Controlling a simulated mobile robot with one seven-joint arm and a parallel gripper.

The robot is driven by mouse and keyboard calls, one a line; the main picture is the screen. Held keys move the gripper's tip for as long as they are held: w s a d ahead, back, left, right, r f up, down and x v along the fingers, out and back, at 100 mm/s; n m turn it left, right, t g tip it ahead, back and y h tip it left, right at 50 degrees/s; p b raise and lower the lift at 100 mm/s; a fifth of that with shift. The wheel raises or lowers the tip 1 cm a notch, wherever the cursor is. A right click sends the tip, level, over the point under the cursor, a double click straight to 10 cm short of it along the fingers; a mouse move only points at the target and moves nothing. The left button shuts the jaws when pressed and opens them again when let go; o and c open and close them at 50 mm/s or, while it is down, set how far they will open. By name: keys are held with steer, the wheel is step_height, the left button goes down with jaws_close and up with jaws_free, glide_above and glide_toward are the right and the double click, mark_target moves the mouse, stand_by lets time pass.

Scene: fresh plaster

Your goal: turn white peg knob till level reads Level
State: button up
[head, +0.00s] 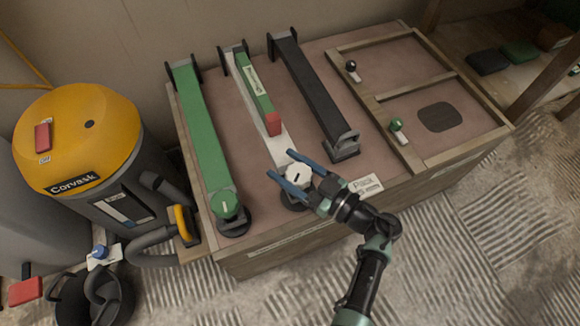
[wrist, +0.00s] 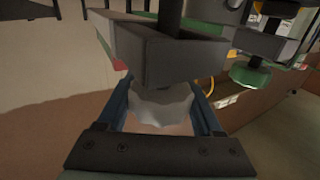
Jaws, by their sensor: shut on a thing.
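The white peg knob (head: 298,175), with a dark mark on its face, is at the near end of a white beam (head: 276,148). My gripper (head: 280,164) has its blue fingers on either side of the knob and is shut on it. In the wrist view the pale knob (wrist: 160,106) sits between the two fingers, below a dark grey block. A green level (head: 256,88) with a red end and a small label lies along the white beam. Its reading is too small to make out.
A green beam (head: 203,135) with a green knob (head: 224,203) stands left of the white one, a black beam (head: 308,88) right. A wooden frame (head: 455,76) with two small knobs is farther right. A yellow-topped vacuum (head: 80,130) stands left of the bench.

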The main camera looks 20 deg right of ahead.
steer(key=shift+n+y, duration=0.3)
steer(key=shift+y, duration=0.1)
steer(key=o, duration=1.4)
steer(key=shift+c, duration=0.2)
steer(key=p+v, duration=0.1)
steer(key=v, duration=1.2)
steer(key=shift+r+p, duration=0.2)
steer(key=shift+p, duration=0.1)
